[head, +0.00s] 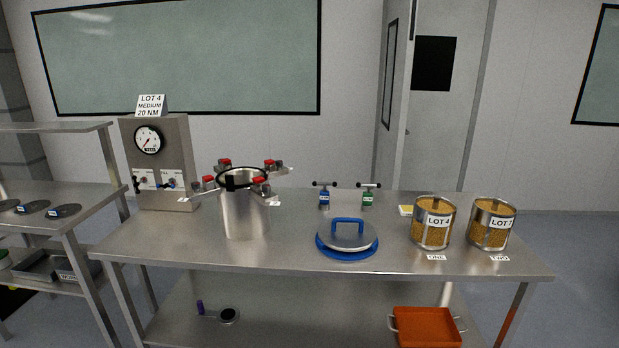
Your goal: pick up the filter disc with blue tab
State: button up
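Several flat dark discs lie in a row on the upper surface of the left side rack; the right one (64,211) and the middle one (34,206) show whole, and another (8,204) is at the picture's left edge. Each carries a small pale bluish mark, too small to tell whether it is a blue tab. On the main table's lower shelf lies a dark round piece with a grey rim (228,315) and a thin handle. My gripper is not in view.
The steel table (290,258) holds an open pot (245,212) with red-tipped clamps, a blue-handled lid (347,238), a gauge panel (160,160), blue and green T-handled tools, and two bead jars (432,222). An orange tray (426,327) is below. A floor gap separates rack and table.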

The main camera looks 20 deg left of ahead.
aim_at(25, 210)
jog(key=i+j, duration=0.1)
jog(key=j, duration=0.25)
jog(key=i+j, duration=0.1)
jog(key=j, duration=0.3)
jog(key=j+u, duration=0.1)
jog(key=j, duration=0.25)
jog(key=i+j, duration=0.15)
jog(key=j, duration=0.25)
jog(key=j+u, duration=0.1)
jog(key=j, duration=0.55)
jog(key=i+j+u, duration=0.1)
jog(key=j, duration=0.6)
jog(key=i+j+u, duration=0.15)
jog(key=j, duration=0.5)
jog(key=i+j+u, duration=0.1)
jog(key=j, duration=0.55)
jog(key=i+j+u, duration=0.1)
jog(key=j, duration=0.5)
jog(key=i+j+u, duration=0.1)
jog(key=i+j, duration=0.15)
jog(key=j, duration=0.4)
jog(key=i+j+u, duration=0.1)
jog(key=j, duration=0.5)
jog(key=i+j+u, duration=0.15)
jog(key=i+j, duration=0.2)
jog(key=j, duration=0.25)
jog(key=i+j, duration=0.3)
